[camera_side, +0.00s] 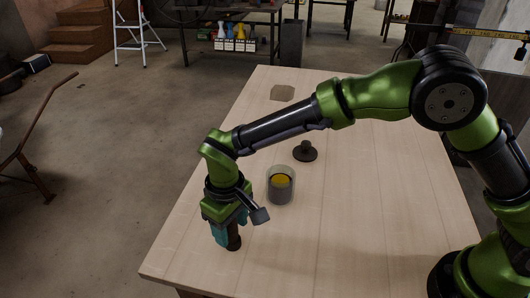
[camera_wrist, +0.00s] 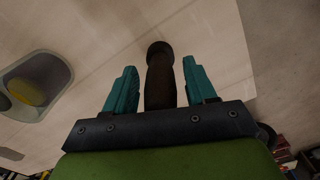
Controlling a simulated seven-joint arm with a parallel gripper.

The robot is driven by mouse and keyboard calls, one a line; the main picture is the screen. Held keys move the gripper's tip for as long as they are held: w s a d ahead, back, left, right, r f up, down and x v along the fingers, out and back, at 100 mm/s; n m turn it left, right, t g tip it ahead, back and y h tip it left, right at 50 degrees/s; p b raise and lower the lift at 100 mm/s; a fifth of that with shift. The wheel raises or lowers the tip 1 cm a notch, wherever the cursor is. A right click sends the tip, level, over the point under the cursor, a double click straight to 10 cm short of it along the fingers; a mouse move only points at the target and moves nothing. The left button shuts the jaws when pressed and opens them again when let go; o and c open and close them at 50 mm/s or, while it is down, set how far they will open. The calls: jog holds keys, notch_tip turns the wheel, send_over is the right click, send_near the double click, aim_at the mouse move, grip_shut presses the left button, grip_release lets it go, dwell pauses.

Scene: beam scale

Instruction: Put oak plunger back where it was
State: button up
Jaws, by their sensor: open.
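A dark brown, rod-shaped piece with a rounded end, which looks like the plunger (camera_side: 234,241), stands on the table near its left front edge. My gripper (camera_side: 229,230) is down around it, pointing downward. In the wrist view the plunger (camera_wrist: 160,82) is between the teal fingers of my gripper (camera_wrist: 159,68), with a gap on each side. The gripper is open and not clamped on it. I cannot tell the wood from its colour. The plunger's upper part is hidden by the gripper in the side view.
A flat brownish hexagonal patch (camera_side: 282,93) lies at the far end. The table's (camera_side: 380,190) right side is clear.

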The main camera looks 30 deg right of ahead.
notch_tip(320, 180, up, 12)
jog(key=shift+d+f, duration=0.1)
jog(key=shift+f, duration=0.15)
jog(key=s+d+r+m+t+y, duration=0.1)
jog(key=s+d+r+m+t, duration=0.1)
jog(key=d+r, duration=0.5)
jog(key=s+d+r+m+t+y, duration=0.1)
jog(key=s+d+r+m, duration=0.15)
jog(key=d, duration=0.85)
jog(key=s+d+f+m+t, duration=0.1)
jog(key=s+d+m+t, duration=0.3)
jog(key=s+d, duration=0.5)
jog(key=shift+s+d, duration=0.25)
jog(key=shift+d, duration=1)
